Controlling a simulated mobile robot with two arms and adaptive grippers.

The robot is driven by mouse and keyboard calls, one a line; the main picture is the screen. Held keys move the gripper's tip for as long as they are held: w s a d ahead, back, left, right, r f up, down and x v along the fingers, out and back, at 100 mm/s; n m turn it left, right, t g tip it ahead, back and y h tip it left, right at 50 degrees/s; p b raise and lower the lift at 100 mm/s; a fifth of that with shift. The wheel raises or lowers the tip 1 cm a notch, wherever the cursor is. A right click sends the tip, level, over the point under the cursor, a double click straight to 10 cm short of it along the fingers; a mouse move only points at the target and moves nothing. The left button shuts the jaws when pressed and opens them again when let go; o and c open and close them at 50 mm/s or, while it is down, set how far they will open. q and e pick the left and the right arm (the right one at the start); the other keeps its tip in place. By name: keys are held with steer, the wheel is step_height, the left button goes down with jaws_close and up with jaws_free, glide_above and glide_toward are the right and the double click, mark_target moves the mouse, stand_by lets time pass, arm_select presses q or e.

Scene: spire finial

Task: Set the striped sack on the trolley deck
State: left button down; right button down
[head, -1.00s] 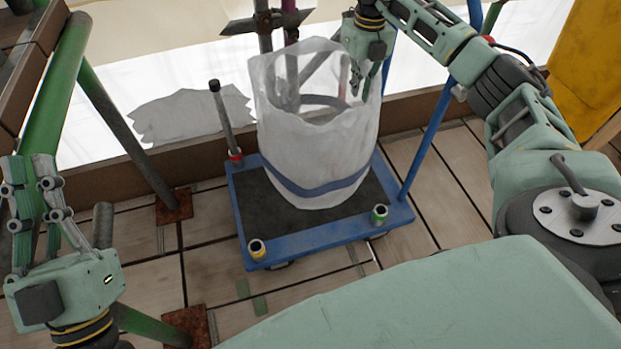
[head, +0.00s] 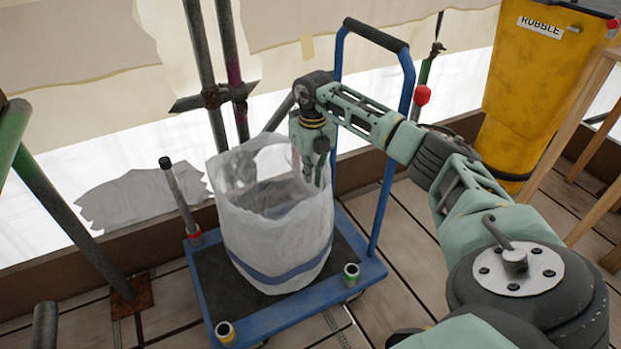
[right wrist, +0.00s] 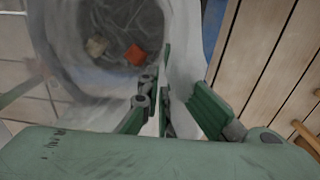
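The white sack (head: 277,232) with a blue stripe near its base stands upright on the dark deck of the blue trolley (head: 290,313). Its mouth is open. In the right wrist view I look into the sack (right wrist: 60,60), where an orange piece (right wrist: 134,54) and other rubble lie. My right gripper (head: 315,178) points down at the right side of the sack's rim. In the right wrist view its fingers (right wrist: 178,100) stand a little apart, with the sack wall beside or between them; I cannot tell if they touch it. My left gripper is out of view.
A yellow rubble bin (head: 530,90) stands at the back right beside a wooden frame (head: 575,150). Scaffold poles (head: 215,75) rise behind the trolley. The trolley's blue handle (head: 404,110) stands behind my right forearm. Plank floor (head: 400,250) is open to the right.

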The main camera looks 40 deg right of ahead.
steer(key=shift+f, duration=0.75)
steer(key=c, duration=2)
jaws_free()
